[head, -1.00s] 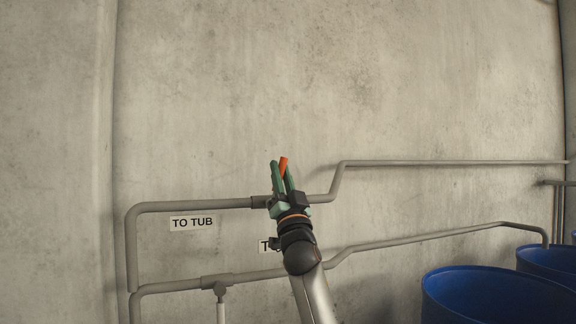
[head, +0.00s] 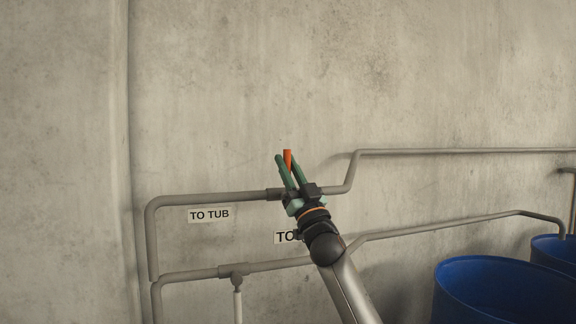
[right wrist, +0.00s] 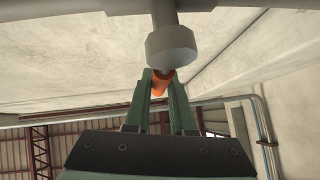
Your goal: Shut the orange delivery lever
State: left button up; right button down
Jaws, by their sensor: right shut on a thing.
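The orange delivery lever (head: 288,156) stands nearly upright, above the upper grey pipe (head: 220,199) on the wall and roughly crosswise to it. My right gripper (head: 287,162) comes up from below, with its green fingers on either side of the lever. It is shut on the lever, whose orange end shows between the fingertips. In the right wrist view, the orange lever (right wrist: 160,84) sits between the green fingers, just below a round grey valve part (right wrist: 172,45). My gripper hides the lever's base in the head view. My left gripper is not in view.
A "TO TUB" label (head: 209,215) hangs under the upper pipe. A second label (head: 285,237) is partly hidden by my right arm. A lower pipe (head: 195,275) runs along the wall. Blue barrels (head: 490,268) stand at the lower right. The wall above is bare.

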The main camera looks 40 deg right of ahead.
jog(key=c, duration=0.8)
grip_release()
jog(key=shift+a, duration=0.1)
jog(key=shift+o, duration=0.2)
jog(key=d+b+v, duration=0.1)
jog(key=b+v, duration=0.3)
jog(key=v, duration=0.8)
jog(key=shift+s+a+f+b, duration=0.2)
jog(key=shift+a+b, duration=0.1)
jog(key=shift+a, duration=0.15)
